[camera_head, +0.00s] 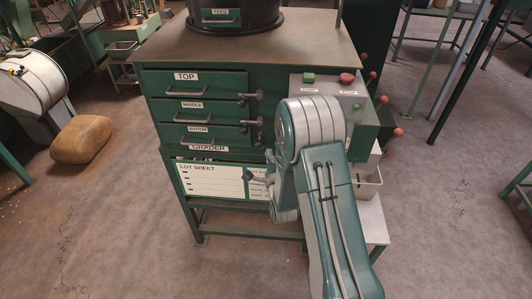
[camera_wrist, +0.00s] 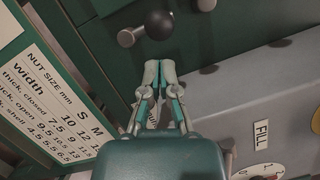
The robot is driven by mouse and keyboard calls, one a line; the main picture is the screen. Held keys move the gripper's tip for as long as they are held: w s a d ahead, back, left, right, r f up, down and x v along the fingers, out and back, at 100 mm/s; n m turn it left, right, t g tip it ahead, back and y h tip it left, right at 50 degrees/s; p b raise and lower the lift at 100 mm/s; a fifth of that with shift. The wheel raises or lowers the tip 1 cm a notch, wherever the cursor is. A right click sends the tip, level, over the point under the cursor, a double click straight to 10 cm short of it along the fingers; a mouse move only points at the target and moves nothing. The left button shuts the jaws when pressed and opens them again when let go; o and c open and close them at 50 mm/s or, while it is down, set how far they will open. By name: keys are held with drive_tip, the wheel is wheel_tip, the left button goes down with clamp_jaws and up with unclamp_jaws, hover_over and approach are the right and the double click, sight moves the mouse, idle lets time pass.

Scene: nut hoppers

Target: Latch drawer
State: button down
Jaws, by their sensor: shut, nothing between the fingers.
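The green cabinet has three stacked drawers: top (camera_head: 215,82), middle (camera_head: 222,107) and bottom (camera_head: 226,131). All look closed or nearly so; small gaps cannot be judged. A dark upper latch (camera_head: 250,97) and lower latch (camera_head: 251,123) stand at the drawers' right edge. In the wrist view, a black ball knob (camera_wrist: 159,24) on a metal stem (camera_wrist: 130,37) lies just beyond the fingertips. My gripper (camera_wrist: 159,66) is shut and empty, pointing at this knob; contact cannot be told.
The lot sheet (camera_head: 210,181) is below the drawers. A grey control box (camera_head: 310,83) with green and red buttons stands right of them. The wrist view shows a nut size chart (camera_wrist: 50,95) at left and a FILL dial (camera_wrist: 262,170) at right.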

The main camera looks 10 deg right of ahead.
drive_tip(key=shift+w+a+r, duration=0.25)
drive_tip(key=shift+w+a, duration=0.2)
drive_tip(key=shift+a, duration=0.05)
drive_tip(key=shift+w+a+r+n+g, duration=0.1)
drive_tip(key=shift+a+n+g, duration=0.05)
drive_tip(key=shift+n, duration=0.4)
drive_tip(key=shift+a+r+n+g, duration=0.1)
drive_tip(key=shift+n+g, duration=0.05)
drive_tip(key=shift+n, duration=0.4)
drive_tip(key=a+n+g, duration=0.1)
drive_tip(key=n, duration=0.3)
drive_tip(key=w+a+f+n+g+h, duration=0.1)
drive_tip(key=a+n, duration=0.1)
drive_tip(key=n, duration=0.1)
drive_tip(key=a+n+g, duration=0.1)
drive_tip(key=a+n, duration=0.1)
drive_tip(key=n, duration=0.2)
drive_tip(key=shift+w+a+f+n+g+h, duration=0.1)
drive_tip(key=shift+w+f+n+g+h, duration=0.05)
drive_tip(key=shift+w+n+g+h, duration=0.2)
drive_tip(key=shift+a+f, duration=0.15)
drive_tip(key=shift+f, duration=0.05)
idle(0.5)
drive_tip(key=shift+r, duration=0.1)
